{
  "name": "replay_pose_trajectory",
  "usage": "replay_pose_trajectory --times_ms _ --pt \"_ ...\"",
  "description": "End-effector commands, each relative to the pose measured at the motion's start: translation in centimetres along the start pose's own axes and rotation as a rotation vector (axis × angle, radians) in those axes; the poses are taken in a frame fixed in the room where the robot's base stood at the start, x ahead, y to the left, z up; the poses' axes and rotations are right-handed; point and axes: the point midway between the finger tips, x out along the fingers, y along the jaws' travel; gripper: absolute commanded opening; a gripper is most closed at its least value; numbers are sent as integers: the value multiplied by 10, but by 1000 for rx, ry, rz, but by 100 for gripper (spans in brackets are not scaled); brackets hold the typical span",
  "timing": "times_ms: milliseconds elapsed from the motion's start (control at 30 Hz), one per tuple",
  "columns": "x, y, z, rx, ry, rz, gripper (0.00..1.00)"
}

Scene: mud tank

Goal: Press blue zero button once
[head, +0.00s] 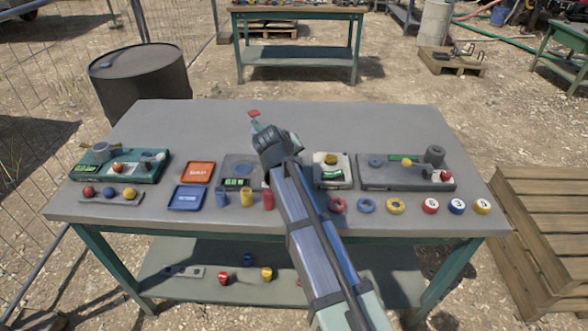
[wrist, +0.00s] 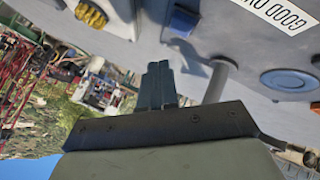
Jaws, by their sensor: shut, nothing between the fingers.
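My gripper (head: 257,124) is over the middle of the table in the head view, above the far side of the devices. In the wrist view its two fingers (wrist: 160,82) are shut together with nothing between them. A blue square button-like part (wrist: 184,20) shows beyond the fingertips, apart from them in the picture. A round blue disc (wrist: 289,80) lies on a grey surface to the right, near a label reading "GOOD". I can read no zero mark on either. In the head view a grey device with a green display (head: 236,182) sits left of my arm, partly hidden by it.
A white device with a yellow knob (head: 331,159) and a long grey device (head: 410,174) stand right of my arm. A teal device (head: 118,165) is at left. Cylinders, rings and discs line the front edge.

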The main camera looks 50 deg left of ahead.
Motion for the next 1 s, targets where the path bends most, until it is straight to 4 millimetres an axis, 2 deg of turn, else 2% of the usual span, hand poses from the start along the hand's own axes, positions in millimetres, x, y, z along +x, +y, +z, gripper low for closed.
replay_pose_trajectory --times_ms 333,1000 --pt "-17 12 -12 1 0 0 0" --pt "-17 12 -12 0 0 0 0"
